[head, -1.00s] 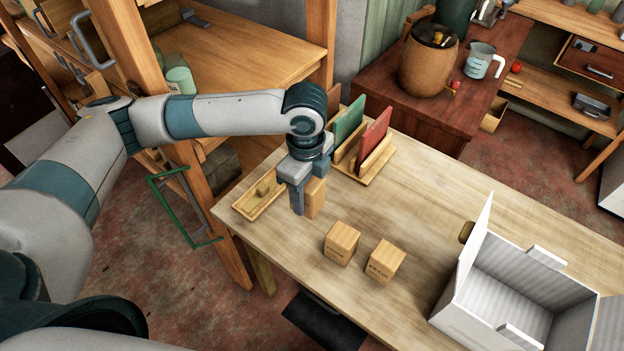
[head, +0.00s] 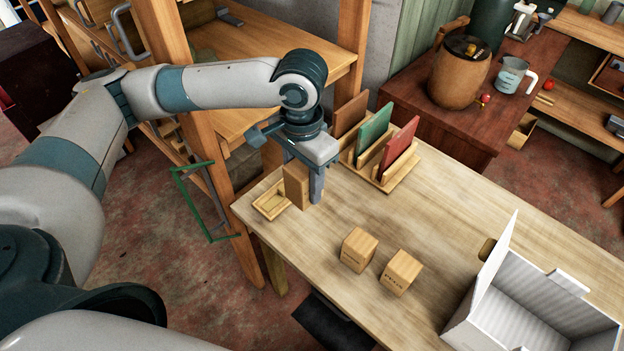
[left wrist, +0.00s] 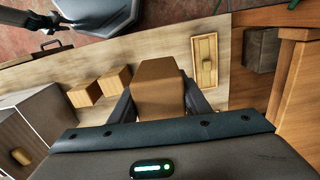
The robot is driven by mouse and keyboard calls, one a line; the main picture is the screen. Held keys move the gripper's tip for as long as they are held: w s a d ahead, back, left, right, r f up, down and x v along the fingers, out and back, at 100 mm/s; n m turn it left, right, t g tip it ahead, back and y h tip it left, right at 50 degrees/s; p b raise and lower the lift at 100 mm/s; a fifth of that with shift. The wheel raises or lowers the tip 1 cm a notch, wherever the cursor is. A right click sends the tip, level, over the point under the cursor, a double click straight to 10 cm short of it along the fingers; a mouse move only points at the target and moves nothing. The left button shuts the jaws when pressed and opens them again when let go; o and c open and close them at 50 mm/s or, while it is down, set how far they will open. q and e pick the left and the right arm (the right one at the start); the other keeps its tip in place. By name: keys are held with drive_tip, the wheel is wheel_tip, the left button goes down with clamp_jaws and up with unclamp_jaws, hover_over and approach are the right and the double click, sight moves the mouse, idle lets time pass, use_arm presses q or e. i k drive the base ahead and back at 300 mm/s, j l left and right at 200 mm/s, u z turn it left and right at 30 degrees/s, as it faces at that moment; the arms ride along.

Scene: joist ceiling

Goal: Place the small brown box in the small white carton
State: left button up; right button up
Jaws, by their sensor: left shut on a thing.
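My left gripper (head: 302,186) is shut on a small brown box (head: 296,187) near the table's far left corner, beside a small wooden tray. In the left wrist view the brown box (left wrist: 159,88) sits between the two fingers. Whether its underside is clear of the table is hard to tell. The small white carton (head: 530,296) stands open at the right end of the table, its flaps up, partly cut off by the frame edge. The visible part of its inside looks empty. My right gripper is not in view.
Two more brown boxes (head: 358,249) (head: 403,271) stand mid-table, between my left gripper and the carton. The wooden tray (head: 262,213) holds a small block. A rack (head: 385,180) with upright coloured panels stands behind the gripper. The table's right back area is clear.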

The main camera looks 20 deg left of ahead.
sight(488, 322)
drive_tip(key=k+l, duration=1.1)
drive_tip(key=l, duration=0.2)
drive_tip(key=i, duration=0.45)
drive_tip(key=z, duration=0.05)
